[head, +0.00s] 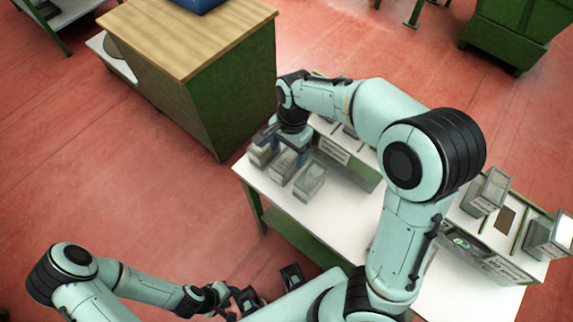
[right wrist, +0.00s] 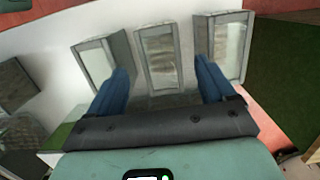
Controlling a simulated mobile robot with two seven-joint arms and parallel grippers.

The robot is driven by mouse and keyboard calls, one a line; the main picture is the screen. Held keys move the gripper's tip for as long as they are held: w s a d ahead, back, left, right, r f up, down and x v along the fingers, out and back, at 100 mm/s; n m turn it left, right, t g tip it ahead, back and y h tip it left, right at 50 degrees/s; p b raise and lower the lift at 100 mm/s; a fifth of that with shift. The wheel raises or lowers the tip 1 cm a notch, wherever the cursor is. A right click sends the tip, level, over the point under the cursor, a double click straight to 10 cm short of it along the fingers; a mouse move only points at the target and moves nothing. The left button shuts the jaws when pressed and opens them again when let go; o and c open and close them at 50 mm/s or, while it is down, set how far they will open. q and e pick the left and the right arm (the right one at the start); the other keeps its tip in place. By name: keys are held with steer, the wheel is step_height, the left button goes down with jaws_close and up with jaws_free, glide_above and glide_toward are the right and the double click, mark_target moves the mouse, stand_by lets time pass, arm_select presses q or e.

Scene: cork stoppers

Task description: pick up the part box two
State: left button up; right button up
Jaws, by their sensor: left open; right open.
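Three small grey part boxes stand in a row at the left end of the white table (head: 345,215). The middle one (right wrist: 160,58) appears to be part box two, though no label on it is readable; in the head view it (head: 281,166) is partly under my right gripper. My right gripper (right wrist: 165,85) is open, its two blue fingers either side of the middle box's near end. I cannot tell whether they touch it. The other boxes are to its left (right wrist: 97,62) and right (right wrist: 230,48). My left gripper (head: 268,290) is open and empty, away from the boxes.
A green cabinet with a wooden top (head: 190,40) stands behind the table's left end, bearing a blue object (head: 198,4). More grey boxes (head: 486,192) and a labelled holder (head: 490,262) are at the table's right. My right arm hides the table's middle.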

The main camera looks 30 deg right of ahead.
mark_target(287, 158)
steer(key=shift+a+f+b, duration=0.1)
steer(key=shift+f+b, duration=0.45)
steer(key=shift+f, duration=1.95)
steer(key=shift+f, duration=0.25)
steer(key=c, duration=1.1)
